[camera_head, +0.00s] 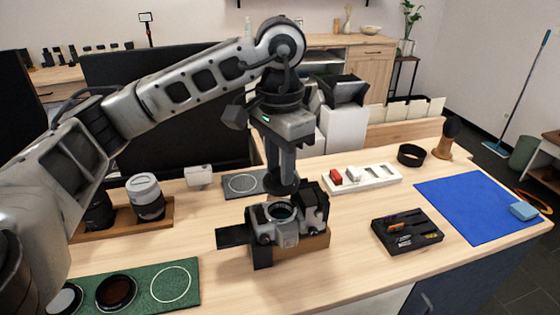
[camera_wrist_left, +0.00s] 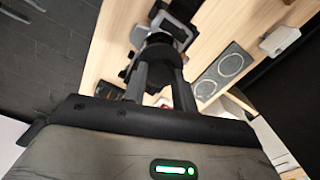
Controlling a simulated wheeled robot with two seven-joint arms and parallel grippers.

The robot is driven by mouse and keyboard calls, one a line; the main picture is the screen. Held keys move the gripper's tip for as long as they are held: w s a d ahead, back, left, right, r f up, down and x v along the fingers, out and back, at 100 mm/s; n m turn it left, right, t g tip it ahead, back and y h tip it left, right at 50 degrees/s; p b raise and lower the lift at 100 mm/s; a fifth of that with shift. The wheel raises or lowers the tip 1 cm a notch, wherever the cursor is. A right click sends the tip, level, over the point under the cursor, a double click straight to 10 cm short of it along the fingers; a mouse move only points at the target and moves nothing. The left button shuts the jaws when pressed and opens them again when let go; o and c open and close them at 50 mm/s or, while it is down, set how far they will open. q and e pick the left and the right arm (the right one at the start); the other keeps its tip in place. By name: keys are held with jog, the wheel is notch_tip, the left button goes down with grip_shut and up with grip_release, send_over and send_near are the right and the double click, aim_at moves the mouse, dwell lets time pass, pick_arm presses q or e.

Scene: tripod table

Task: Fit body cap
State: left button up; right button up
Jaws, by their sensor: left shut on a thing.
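My left gripper (camera_head: 283,176) comes down from above and is shut on a dark round body cap (camera_head: 284,188). The cap is just above the camera body (camera_head: 286,232), apparently with a small gap; I cannot tell whether they touch. The camera body is silver and black, and lies with its round lens mount (camera_head: 279,211) facing up on a wooden block (camera_head: 312,243). In the left wrist view the fingers (camera_wrist_left: 163,62) point at the camera body (camera_wrist_left: 180,24), and the cap's dark edge (camera_wrist_left: 158,39) shows at their tips. My right gripper is not in view.
A grey mat with a white circle (camera_head: 243,184) lies behind the camera. A green mat (camera_head: 190,270) with round caps is front left; lenses (camera_head: 146,195) stand in a wooden rack. A black tray (camera_head: 407,232), white tray (camera_head: 386,178) and blue cloth (camera_head: 470,205) are right.

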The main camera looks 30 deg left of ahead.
aim_at(280, 187)
pick_arm(q)
notch_tip(280, 187, down, 3)
jog(key=shift+f+b, duration=0.1)
jog(key=shift+b, duration=1.05)
jog(key=shift+f+b, duration=0.65)
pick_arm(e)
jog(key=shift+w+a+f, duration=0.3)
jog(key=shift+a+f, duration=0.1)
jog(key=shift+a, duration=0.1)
pick_arm(q)
jog(key=shift+f, duration=0.15)
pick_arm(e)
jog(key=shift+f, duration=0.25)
pick_arm(q)
jog(key=shift+b, duration=0.3)
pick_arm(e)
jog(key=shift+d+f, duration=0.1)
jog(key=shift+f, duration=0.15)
pick_arm(q)
jog(key=shift+f+b, duration=0.15)
jog(key=shift+b, duration=0.15)
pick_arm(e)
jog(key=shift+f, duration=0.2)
pick_arm(q)
jog(key=shift+f+b, duration=0.5)
jog(key=shift+f, duration=0.15)
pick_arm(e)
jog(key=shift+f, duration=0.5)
